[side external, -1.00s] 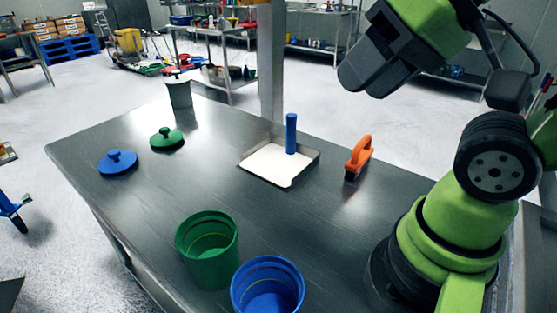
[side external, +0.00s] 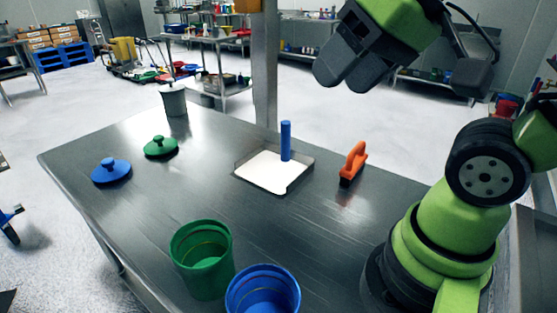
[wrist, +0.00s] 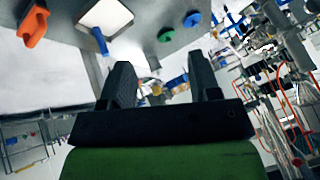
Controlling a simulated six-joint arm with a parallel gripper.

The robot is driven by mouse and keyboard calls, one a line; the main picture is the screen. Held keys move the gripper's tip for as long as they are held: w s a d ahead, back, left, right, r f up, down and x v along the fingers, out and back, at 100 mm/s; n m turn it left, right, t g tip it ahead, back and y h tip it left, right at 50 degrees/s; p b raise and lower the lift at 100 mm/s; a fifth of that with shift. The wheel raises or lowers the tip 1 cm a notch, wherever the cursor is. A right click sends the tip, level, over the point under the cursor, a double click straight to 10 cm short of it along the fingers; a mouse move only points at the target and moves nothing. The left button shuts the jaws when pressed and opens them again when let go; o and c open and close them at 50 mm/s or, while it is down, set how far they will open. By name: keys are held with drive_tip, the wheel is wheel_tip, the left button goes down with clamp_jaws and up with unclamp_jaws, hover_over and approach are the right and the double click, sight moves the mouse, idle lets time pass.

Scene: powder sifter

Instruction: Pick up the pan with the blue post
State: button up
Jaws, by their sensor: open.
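The pan (side external: 272,171) is a shallow metal dustpan-like tray with white powder in it, on the middle of the steel table. Its blue post (side external: 286,141) stands upright at the back right of the pan. In the wrist view the pan (wrist: 88,16) shows at the top left, with the blue post (wrist: 100,41) on it. My gripper (side external: 338,80) is above and to the right of the pan, well clear of it. In the wrist view my gripper (wrist: 165,85) shows two dark fingers apart, with nothing between them.
An orange-handled brush (side external: 353,162) stands right of the pan. A blue lid (side external: 111,172) and a green lid (side external: 161,147) lie at left. A green bucket (side external: 201,262) and a blue bucket (side external: 263,292) stand in front.

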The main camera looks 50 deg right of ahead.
drive_tip(key=w+d+n+g+h, duration=0.1)
drive_tip(key=w+d, duration=0.4)
drive_tip(key=w, duration=0.4)
drive_tip(key=n+g, duration=0.3)
hover_over(284, 132)
drive_tip(key=s+d, duration=0.2)
wheel_tip(284, 132, down, 15)
drive_tip(key=shift+h, duration=0.4)
drive_tip(key=shift+a+x, duration=0.2)
drive_tip(key=shift+x, duration=2.5)
drive_tip(key=shift+a+x, duration=0.15)
drive_tip(key=shift+x, duration=2.55)
clamp_jaws()
drive_tip(key=shift+w+r, duration=0.1)
